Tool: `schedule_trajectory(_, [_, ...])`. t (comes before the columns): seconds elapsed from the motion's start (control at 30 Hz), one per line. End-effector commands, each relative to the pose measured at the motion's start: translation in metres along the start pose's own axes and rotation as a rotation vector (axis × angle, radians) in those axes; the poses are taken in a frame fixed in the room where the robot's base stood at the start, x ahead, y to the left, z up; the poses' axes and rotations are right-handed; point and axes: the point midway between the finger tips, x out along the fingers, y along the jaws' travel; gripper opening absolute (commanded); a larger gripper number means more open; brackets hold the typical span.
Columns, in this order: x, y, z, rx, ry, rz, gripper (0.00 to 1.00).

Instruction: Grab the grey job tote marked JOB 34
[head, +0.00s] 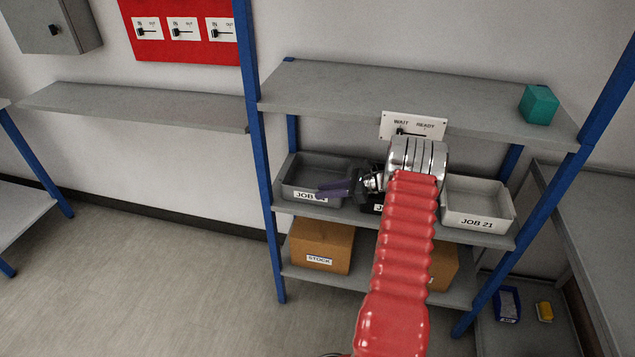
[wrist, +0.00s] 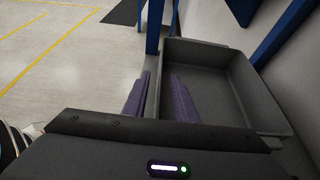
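A grey open tote (head: 300,192) stands at the left of the middle shelf in the head view. Its front label reads JOB, with the digits partly covered by my gripper (head: 337,188). In the wrist view the tote (wrist: 268,108) lies right of centre and looks empty. My gripper (wrist: 161,76) has its two purple fingers apart, one outside the tote and one inside, with the tote's wall between them. I cannot see the fingers pressing on the wall.
A dark tote is mostly hidden behind my arm. A STOCK carton (head: 321,245) sits below, a teal cube (head: 538,104) above. A blue post (head: 262,150) rises close left.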

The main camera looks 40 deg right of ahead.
Motion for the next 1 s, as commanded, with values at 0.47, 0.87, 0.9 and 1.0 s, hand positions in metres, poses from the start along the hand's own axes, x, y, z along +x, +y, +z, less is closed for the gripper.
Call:
schedule_trajectory(0.47, [0.029,0.000,-0.001,0.000,0.000,-0.001,0.25])
schedule_trajectory(0.87, [0.029,0.000,-0.001,0.000,0.000,0.000,0.21])
schedule_trajectory(0.9, [0.029,0.000,-0.001,0.000,0.000,0.000,0.19])
schedule_trajectory(1.0, [0.029,0.000,-0.001,0.000,0.000,0.000,0.12])
